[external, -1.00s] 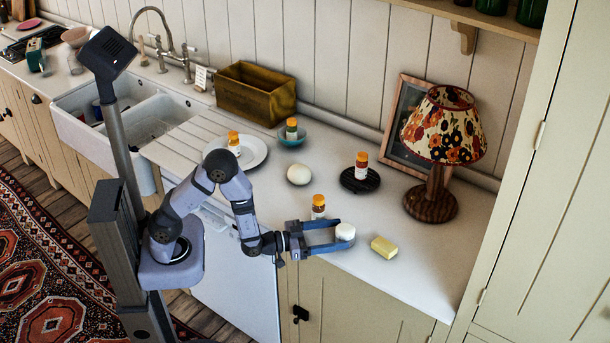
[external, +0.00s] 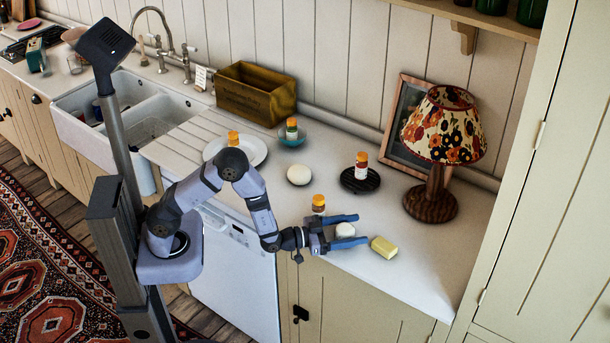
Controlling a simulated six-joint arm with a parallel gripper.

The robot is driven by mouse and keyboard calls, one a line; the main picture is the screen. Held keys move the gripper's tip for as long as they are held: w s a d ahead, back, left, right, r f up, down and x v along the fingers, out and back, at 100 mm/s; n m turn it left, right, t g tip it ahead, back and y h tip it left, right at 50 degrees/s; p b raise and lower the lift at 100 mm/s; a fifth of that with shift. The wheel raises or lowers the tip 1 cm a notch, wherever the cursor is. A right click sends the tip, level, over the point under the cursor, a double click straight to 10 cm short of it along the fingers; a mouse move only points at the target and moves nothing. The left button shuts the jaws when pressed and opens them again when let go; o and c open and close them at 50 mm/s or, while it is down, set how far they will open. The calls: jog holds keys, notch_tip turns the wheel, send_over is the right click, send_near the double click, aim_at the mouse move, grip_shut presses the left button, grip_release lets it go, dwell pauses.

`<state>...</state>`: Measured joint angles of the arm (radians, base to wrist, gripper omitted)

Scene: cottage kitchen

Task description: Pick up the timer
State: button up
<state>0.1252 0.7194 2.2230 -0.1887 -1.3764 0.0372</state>
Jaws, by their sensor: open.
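The timer appears to be the small white round thing (external: 345,230) near the counter's front edge; no dial or markings can be made out. My gripper (external: 359,229) is open low over the counter, with one blue finger behind the timer and the other in front of it. The fingers reach a little past it to the right. The front finger hides part of its lower side. I cannot tell whether either finger touches it.
A yellow block (external: 383,247) lies just right of the fingertips. A white round object (external: 299,174), a black trivet (external: 360,181) with a bottle and a lamp (external: 432,206) stand farther back. The counter's right front is clear.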

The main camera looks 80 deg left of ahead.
jog(key=shift+w+a+f, duration=0.1)
jog(key=shift+w, duration=0.65)
jog(key=c, duration=1.4)
jog(key=shift+r, duration=0.25)
jog(key=shift+r+b, duration=0.4)
jog(key=shift+r, duration=4.45)
